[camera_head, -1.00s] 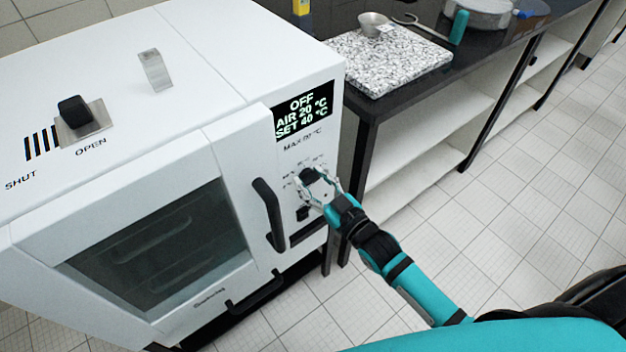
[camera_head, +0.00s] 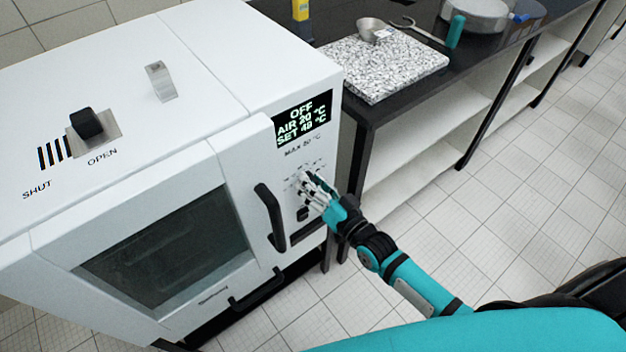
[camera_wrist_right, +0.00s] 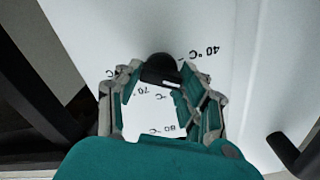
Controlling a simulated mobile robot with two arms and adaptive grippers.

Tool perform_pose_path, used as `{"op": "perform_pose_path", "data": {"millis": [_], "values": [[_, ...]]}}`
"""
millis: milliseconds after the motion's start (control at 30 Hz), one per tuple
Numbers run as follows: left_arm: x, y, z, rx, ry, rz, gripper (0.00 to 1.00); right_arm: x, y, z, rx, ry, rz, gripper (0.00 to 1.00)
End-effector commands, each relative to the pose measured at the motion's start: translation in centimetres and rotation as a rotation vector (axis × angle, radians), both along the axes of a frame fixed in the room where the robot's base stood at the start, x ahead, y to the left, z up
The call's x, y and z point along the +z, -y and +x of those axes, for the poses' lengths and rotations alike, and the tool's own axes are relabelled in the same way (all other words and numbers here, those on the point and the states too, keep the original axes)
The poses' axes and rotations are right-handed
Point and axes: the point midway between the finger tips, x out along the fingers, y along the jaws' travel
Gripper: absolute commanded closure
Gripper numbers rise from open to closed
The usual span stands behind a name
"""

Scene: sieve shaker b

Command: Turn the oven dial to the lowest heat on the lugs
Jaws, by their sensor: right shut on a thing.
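The white oven (camera_head: 110,60) fills the left of the head view. Its display (camera_head: 302,118) reads OFF, AIR 20 °C and a SET value in the forties, last digit unclear. In the right wrist view the black dial (camera_wrist_right: 160,67) sits between my right gripper's fingers, with 40, 70 and 80 °C marks around it. My right gripper (camera_head: 314,186) is shut on the dial at the oven's front panel and hides most of it in the head view. My left gripper is not in view.
The black door handle (camera_head: 270,217) stands out just left of my right gripper. A black switch (camera_head: 303,214) is below the dial. A slider (camera_head: 87,123) on top sits by OPEN. A bench with a granite slab (camera_head: 385,65) stands to the right; the tiled floor is clear.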

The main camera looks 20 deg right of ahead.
Motion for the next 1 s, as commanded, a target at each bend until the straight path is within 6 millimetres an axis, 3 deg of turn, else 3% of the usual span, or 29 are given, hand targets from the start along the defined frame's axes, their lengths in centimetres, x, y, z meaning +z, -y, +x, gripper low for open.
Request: {"op": "perform_pose_path", "data": {"millis": [367,1000], "values": [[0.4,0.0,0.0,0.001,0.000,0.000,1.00,-0.1,0.1,0.0,0.000,-0.123,0.336,0.92],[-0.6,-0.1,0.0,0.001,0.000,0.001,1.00,-0.4,0.2,0.1,0.000,-0.307,0.844,0.92]]}}
